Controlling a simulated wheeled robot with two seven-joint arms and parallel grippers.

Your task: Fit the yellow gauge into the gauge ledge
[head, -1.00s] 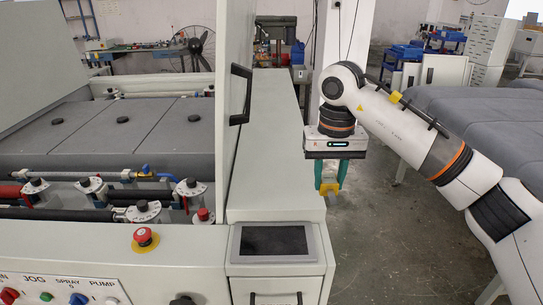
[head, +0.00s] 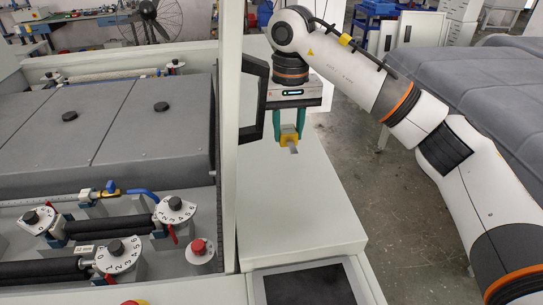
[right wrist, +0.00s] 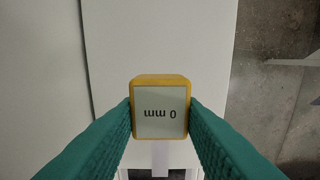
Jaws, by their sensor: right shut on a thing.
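The yellow gauge (head: 289,135) is a small block with a grey tongue pointing down. It hangs between the green fingers of my right gripper (head: 289,130), above the white cabinet top beside the open machine. In the right wrist view the gauge (right wrist: 160,82) has a yellow frame and a white face reading "0 mm", upside down. Both fingers of my right gripper (right wrist: 160,110) press on its sides, and a pale tongue extends below it. I cannot make out the gauge ledge for certain. My left gripper is out of view.
An upright white panel with a black handle (head: 253,100) stands just left of my right gripper. Left of it are numbered dials (head: 119,254), rollers, and a red knob (head: 199,247). A dark screen (head: 305,287) is in front. The cabinet top (head: 300,210) is clear.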

